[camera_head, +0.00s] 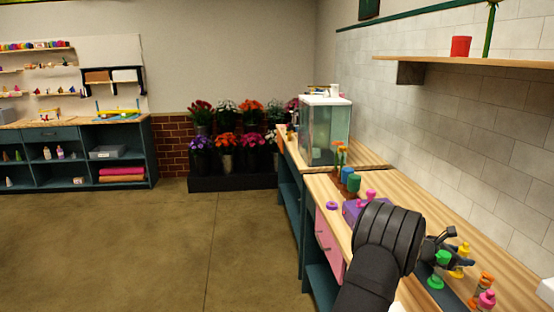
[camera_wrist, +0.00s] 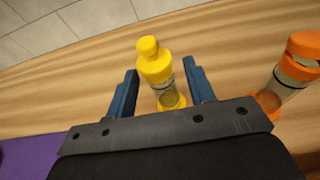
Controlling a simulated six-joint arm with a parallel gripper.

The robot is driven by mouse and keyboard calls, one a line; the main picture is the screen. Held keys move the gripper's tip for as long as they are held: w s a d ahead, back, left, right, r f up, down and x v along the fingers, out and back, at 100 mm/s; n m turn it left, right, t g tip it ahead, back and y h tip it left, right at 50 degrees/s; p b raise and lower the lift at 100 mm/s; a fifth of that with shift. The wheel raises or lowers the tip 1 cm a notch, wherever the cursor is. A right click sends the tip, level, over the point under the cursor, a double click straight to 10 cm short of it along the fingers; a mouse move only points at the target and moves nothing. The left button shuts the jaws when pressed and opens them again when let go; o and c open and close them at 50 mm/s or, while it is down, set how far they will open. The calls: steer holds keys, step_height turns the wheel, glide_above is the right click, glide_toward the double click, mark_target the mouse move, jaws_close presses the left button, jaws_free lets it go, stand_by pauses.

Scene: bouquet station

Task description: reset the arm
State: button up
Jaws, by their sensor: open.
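My gripper (camera_head: 440,244) is over the wooden counter at the right in the head view, among several small coloured bottles. In the wrist view my gripper (camera_wrist: 158,88) has its two blue fingers spread apart. A yellow-capped bottle (camera_wrist: 154,62) shows between the fingers, with a visible gap on each side. An orange-capped bottle (camera_wrist: 292,72) stands to the right of the right finger. In the head view the yellow bottle (camera_head: 462,251) is just right of my gripper.
A green bottle (camera_head: 441,262), an orange bottle (camera_head: 484,283) and a pink bottle (camera_head: 486,300) stand close by. A purple box (camera_head: 352,210) and a glass tank (camera_head: 325,132) are farther back on the counter. A wooden shelf (camera_head: 480,62) juts from the tiled wall above.

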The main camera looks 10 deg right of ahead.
steer(key=x, duration=0.3)
steer(key=shift+d+f, duration=0.2)
steer(key=shift+f, duration=0.05)
step_height(320, 180, up, 11)
steer(key=s+a+r, duration=0.3)
steer(key=s+a, duration=0.4)
steer(key=a, duration=0.1)
steer(key=s+a+r, duration=0.3)
steer(key=s+a, duration=0.4)
steer(key=s, duration=0.1)
step_height(320, 180, down, 9)
steer(key=shift+a+f, duration=0.1)
steer(key=shift+a, duration=0.1)
steer(key=shift+f, duration=0.7)
